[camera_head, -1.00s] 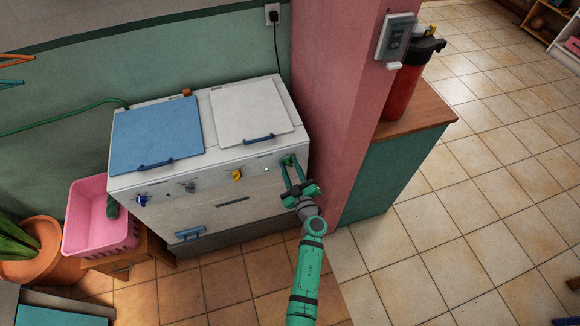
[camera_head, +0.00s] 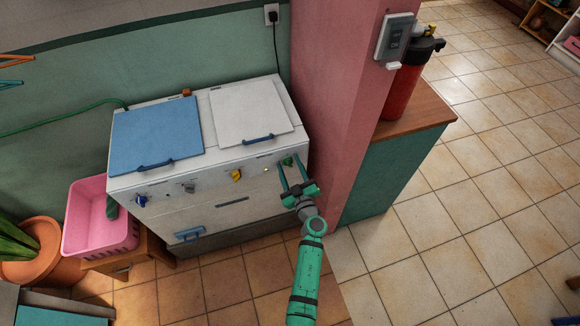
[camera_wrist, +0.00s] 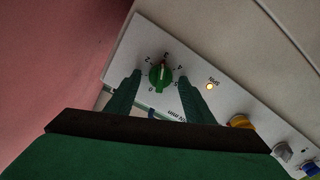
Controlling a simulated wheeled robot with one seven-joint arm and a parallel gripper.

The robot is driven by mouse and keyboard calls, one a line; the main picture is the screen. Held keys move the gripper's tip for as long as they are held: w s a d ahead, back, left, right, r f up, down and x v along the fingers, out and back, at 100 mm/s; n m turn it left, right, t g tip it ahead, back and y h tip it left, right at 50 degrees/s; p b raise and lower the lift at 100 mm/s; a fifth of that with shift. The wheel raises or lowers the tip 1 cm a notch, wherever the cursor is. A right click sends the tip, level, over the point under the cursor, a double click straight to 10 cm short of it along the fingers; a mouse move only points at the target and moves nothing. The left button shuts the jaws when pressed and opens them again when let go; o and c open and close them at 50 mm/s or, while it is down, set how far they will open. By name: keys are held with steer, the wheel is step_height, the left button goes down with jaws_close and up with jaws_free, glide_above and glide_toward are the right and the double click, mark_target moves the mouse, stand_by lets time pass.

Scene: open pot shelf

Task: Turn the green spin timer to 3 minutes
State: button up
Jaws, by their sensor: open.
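The green spin timer (camera_head: 288,161) is a round knob at the right end of the white washing machine's front panel. In the wrist view the green spin timer (camera_wrist: 160,76) has a red-and-white pointer, which points at or very near the 3 on the printed scale. My gripper (camera_head: 291,165) is open at the knob. In the wrist view my gripper (camera_wrist: 160,79) has one finger on each side of the knob, with a visible gap on both sides. It holds nothing.
A lit spin lamp (camera_wrist: 211,86) and a yellow knob (camera_head: 236,175) sit along the panel from the timer. A pink pillar (camera_head: 335,100) stands close to the right of the machine. Open tiled floor (camera_head: 440,240) lies to the right.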

steer(key=shift+s, duration=0.1)
steer(key=v, duration=1)
steer(key=shift+s, duration=0.3)
steer(key=shift+s+d, duration=0.1)
steer(key=s+a+r+m+h, duration=0.1)
steer(key=s+r, duration=0.3)
steer(key=s, duration=0.8)
steer(key=s+a+r+m+g+h, duration=0.1)
steer(key=s+r+m, duration=0.3)
steer(key=s, duration=0.9)
steer(key=s+a+r+m+h, duration=0.1)
steer(key=s+r+m+h, duration=0.2)
steer(key=s, duration=0.9)
step_height(320, 180, up, 3)
steer(key=shift+s+f+g+h, duration=0.1)
steer(key=shift+s+g+h, duration=0.2)
steer(key=shift+s+g, duration=0.1)
